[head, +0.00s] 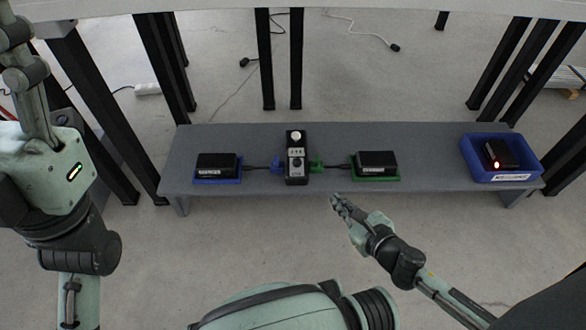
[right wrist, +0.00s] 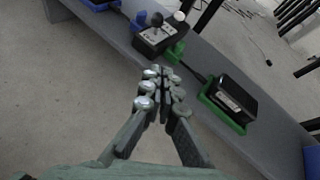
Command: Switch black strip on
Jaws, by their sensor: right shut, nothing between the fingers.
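The black strip (head: 296,158) stands in the middle of the grey low bench, with a white round knob at its far end and a dark round button nearer me. A blue plug (head: 277,163) is at its left side and a green plug (head: 317,166) at its right. The strip also shows at the top of the right wrist view (right wrist: 160,37). My right gripper (head: 338,201) is shut and empty, in front of the bench, to the right of the strip and apart from it. It also shows in the right wrist view (right wrist: 163,75). My left gripper is not visible in the head view.
On the grey bench (head: 430,176), a black box sits in a blue tray (head: 218,180) at left and another in a green tray (head: 377,177) at right. A blue bin (head: 499,177) at the right end holds a black box with a red light. Black legs stand behind.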

